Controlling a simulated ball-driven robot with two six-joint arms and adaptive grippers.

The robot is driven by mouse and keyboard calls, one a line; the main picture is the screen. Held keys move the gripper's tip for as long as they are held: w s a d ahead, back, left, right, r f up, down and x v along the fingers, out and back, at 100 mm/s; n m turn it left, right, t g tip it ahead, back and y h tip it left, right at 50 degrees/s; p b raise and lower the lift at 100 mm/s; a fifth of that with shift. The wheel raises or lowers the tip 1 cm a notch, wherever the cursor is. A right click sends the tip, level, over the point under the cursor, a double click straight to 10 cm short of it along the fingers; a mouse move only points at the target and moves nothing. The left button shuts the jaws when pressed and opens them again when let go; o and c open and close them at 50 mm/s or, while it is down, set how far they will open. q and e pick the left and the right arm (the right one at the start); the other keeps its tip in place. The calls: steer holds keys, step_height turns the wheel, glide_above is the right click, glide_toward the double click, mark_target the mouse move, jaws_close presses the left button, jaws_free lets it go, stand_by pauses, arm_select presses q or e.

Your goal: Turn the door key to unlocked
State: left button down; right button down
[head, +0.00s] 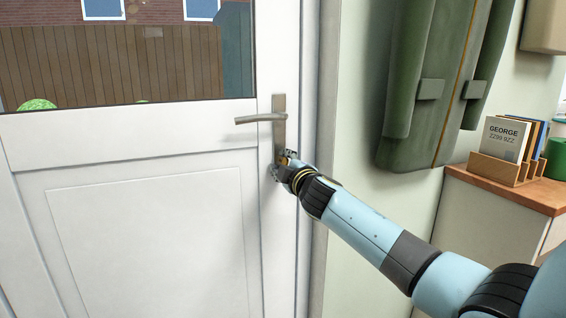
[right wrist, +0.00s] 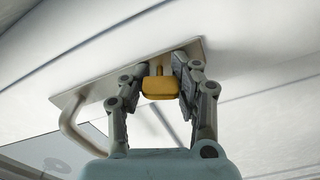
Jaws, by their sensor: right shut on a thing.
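The white door (head: 150,200) fills the left of the head view, with a grey handle (head: 262,119) on a long upright plate. My right gripper (head: 284,160) is at the lower end of that plate, below the handle. In the right wrist view my right gripper (right wrist: 160,85) is shut on the yellow key (right wrist: 160,87), whose shank enters the plate (right wrist: 90,85). The key's head sits between the two fingers. In the head view the gripper mostly hides the key. My left gripper is in neither view.
A green padded bag (head: 440,80) hangs on the wall right of the door. A wooden-topped cabinet (head: 520,190) stands at the right with a rack of cards or books (head: 505,165). The door's window (head: 130,50) shows a fence and brick wall outside.

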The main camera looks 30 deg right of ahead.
steer(key=shift+f+n, duration=0.2)
steer(key=shift+n, duration=1.8)
steer(key=c, duration=0.9)
jaws_free()
steer(key=shift+r+p, duration=0.1)
steer(key=shift+p, duration=0.2)
steer(key=v, duration=1.2)
steer(key=shift+s, duration=0.1)
